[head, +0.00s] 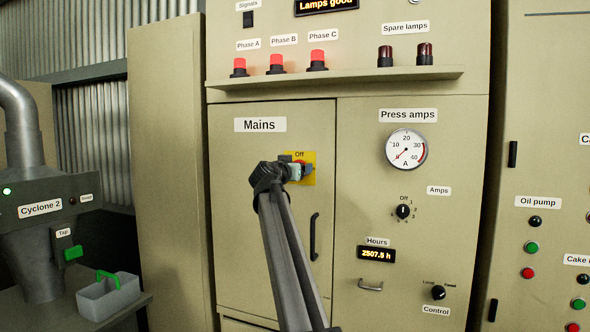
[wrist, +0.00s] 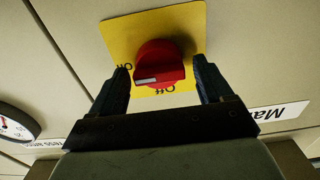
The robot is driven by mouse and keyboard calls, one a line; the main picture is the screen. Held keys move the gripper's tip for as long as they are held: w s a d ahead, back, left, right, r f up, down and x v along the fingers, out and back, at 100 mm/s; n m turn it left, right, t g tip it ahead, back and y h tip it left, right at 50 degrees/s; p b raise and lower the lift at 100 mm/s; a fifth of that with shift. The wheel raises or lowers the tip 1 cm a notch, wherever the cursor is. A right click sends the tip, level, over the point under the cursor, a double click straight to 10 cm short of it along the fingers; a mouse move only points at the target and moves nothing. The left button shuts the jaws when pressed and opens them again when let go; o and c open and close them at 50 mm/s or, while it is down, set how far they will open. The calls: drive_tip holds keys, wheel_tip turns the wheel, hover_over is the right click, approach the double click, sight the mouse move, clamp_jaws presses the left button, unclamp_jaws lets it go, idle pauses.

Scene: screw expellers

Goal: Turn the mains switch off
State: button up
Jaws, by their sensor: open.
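The mains switch is a red rotary knob (wrist: 161,64) on a yellow plate (wrist: 190,28) in the wrist view, which sees the panel upside down. A white mark is at the knob's left end, on the side of the "On" word. "Off" is printed below the knob there. My gripper (wrist: 162,76) is open, with one finger on each side of the knob. Contact cannot be told. In the head view my gripper (head: 297,171) covers most of the knob; the yellow plate (head: 312,158) and its "Off" label at the top still show.
The switch is on the closed Mains cabinet door (head: 240,210), with a black handle (head: 315,236) below it. A lamp shelf (head: 340,84) juts out above. The ammeter (head: 406,149) and amps knob (head: 403,212) are to the right.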

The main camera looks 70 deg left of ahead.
drive_tip(key=shift+c, duration=0.4)
drive_tip(key=c, duration=1.3)
drive_tip(key=shift+n, duration=0.3)
drive_tip(key=shift+s+a+f+n, duration=0.1)
drive_tip(key=shift+s+f+n, duration=0.05)
drive_tip(key=shift+n, duration=4.2)
drive_tip(key=shift+s+a+f+n, duration=0.1)
drive_tip(key=shift+n, duration=4.25)
drive_tip(key=o, duration=1.4)
